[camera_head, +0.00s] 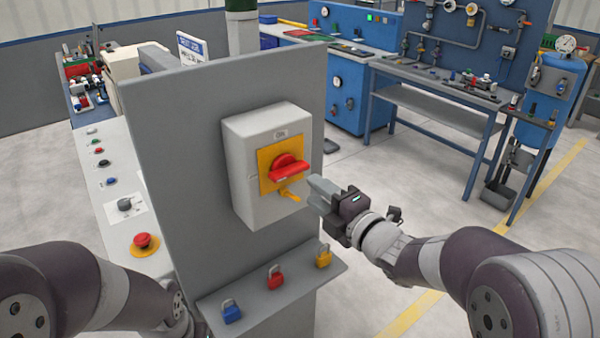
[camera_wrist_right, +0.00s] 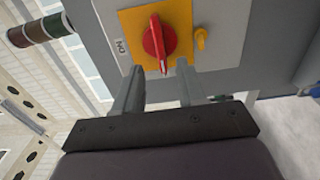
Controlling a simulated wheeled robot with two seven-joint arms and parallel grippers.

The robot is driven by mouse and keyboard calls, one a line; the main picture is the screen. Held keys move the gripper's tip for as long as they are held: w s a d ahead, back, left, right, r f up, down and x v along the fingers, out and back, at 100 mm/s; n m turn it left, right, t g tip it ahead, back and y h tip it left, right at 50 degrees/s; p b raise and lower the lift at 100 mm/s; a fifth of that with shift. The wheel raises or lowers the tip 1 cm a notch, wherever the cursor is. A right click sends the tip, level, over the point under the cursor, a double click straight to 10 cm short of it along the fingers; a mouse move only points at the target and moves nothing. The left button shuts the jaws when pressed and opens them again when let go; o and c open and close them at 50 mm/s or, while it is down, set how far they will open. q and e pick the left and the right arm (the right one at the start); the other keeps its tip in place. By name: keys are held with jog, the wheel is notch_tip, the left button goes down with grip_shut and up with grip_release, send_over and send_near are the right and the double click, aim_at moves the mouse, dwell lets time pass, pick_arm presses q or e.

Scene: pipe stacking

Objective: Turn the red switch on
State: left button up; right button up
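The red switch (camera_head: 288,168) is a rotary handle on a yellow plate (camera_head: 266,158), on the front of a grey box (camera_head: 240,187) fixed to an upright grey panel. In the head view its handle lies roughly level, tilted a little. My right gripper (camera_head: 318,190) is just right of the switch, apart from it. In the right wrist view the red switch (camera_wrist_right: 158,44) is ahead of and between the two fingers of the right gripper (camera_wrist_right: 158,75), which are spread and empty. My left arm comes in at lower left; its gripper is hidden or out of frame.
A ledge (camera_head: 255,290) below the box holds a blue padlock (camera_head: 231,311), a red padlock (camera_head: 275,276) and a yellow padlock (camera_head: 323,256). A side console (camera_head: 115,180) with a red button (camera_head: 142,241) is at left. Open floor lies right of the panel, before blue workbenches.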

aim_at(294, 174)
jog(key=p+x, duration=0.1)
jog(key=x, duration=0.7)
jog(key=shift+p, duration=0.4)
grip_shut()
